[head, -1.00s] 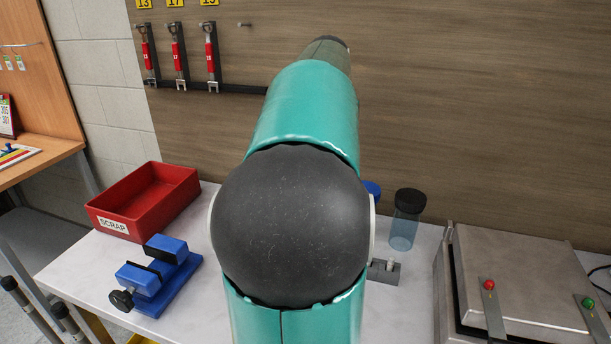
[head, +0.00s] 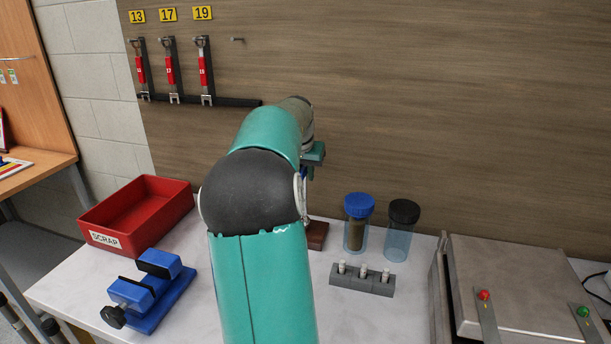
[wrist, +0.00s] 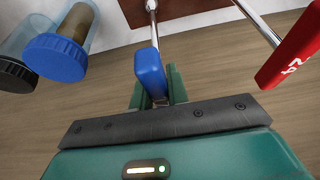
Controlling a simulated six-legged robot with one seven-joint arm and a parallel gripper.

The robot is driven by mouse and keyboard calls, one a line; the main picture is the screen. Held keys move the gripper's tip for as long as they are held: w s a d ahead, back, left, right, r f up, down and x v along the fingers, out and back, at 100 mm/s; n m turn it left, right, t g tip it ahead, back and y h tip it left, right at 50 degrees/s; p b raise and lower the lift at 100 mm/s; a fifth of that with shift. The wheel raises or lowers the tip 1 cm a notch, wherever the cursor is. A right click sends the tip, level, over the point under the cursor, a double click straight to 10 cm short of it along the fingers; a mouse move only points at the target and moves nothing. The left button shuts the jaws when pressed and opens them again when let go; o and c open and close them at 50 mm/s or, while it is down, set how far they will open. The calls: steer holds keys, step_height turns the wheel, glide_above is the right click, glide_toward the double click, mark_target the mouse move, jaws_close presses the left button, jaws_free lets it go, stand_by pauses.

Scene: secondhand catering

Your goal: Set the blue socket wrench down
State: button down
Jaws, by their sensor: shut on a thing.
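The blue socket wrench (wrist: 150,74) is in my gripper (wrist: 156,92) in the wrist view, its blue handle between the two green fingers. Its metal shaft runs to the top of the picture, where its end is over or at a brown block (wrist: 128,12); I cannot tell whether they touch. In the head view my gripper (head: 313,163) is close to the wall panel, above the back of the white table (head: 225,318). A little of the blue handle shows under it. The brown block (head: 317,236) is partly hidden by my arm.
Two jars, blue-lidded (head: 358,222) and black-lidded (head: 402,230), stand right of the block, with a grey vial holder (head: 362,281) in front. A red scrap bin (head: 172,222) and blue vise (head: 150,290) are left. Red-handled wrenches (head: 170,70) hang behind. A metal appliance (head: 520,270) is right.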

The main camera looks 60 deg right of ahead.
steer(key=shift+f, duration=0.45)
steer(key=c, duration=1.4)
jaws_free()
steer(key=shift+f, duration=0.15)
steer(key=shift+o, duration=0.2)
steer(key=v, duration=1.2)
